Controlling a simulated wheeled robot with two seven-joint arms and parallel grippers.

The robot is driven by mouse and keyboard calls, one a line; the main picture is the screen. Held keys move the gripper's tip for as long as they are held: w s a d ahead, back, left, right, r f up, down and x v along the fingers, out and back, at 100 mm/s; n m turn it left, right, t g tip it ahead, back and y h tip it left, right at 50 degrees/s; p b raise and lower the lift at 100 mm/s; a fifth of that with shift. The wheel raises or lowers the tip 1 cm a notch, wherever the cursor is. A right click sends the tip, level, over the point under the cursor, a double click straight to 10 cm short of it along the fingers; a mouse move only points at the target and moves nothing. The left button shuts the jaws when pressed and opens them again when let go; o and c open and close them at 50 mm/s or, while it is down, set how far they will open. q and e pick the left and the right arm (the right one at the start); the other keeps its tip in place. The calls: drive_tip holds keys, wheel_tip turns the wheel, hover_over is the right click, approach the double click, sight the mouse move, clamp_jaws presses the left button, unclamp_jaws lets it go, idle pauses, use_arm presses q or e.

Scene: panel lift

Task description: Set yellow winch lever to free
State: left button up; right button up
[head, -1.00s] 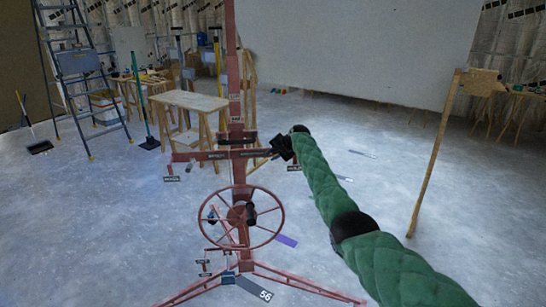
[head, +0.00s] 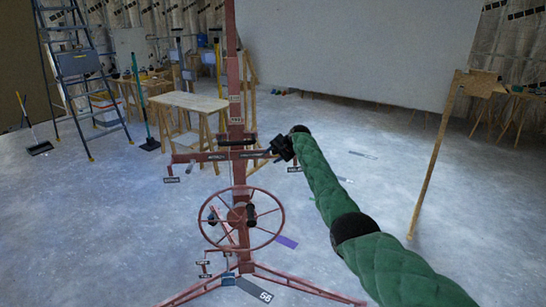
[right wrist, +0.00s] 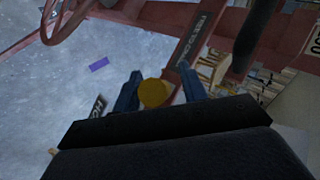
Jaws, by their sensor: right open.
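The red panel lift (head: 237,100) stands upright in the middle of the head view. Its spoked winch wheel (head: 242,219) is low on the mast. My right gripper (head: 273,150) is at the right end of the lift's crossbar. In the right wrist view, my right gripper (right wrist: 160,74) is open. A round yellow end (right wrist: 153,93), which looks like the winch lever's knob, shows between its two blue fingers. I cannot tell whether the fingers touch it. The rest of the lever is hidden, and I cannot make out its setting. My left gripper is out of view.
The lift's splayed legs (head: 300,284) spread over the floor. A wooden worktable (head: 188,101) and a stepladder (head: 80,65) stand behind at the left. A wooden post (head: 435,155) stands at the right. The floor between lift and post is mostly clear.

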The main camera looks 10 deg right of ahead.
drive_tip(key=shift+s+d+r+b, duration=0.3)
drive_tip(key=shift+s+d+r, duration=0.1)
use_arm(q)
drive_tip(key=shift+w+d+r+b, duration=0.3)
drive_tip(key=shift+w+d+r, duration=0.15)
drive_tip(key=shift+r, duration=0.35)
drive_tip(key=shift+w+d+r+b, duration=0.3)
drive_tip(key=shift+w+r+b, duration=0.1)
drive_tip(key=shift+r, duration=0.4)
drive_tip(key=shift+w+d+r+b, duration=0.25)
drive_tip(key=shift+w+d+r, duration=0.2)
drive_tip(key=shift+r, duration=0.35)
use_arm(e)
drive_tip(key=v, duration=0.6)
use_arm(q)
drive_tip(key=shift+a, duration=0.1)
use_arm(e)
drive_tip(key=shift+r, duration=0.1)
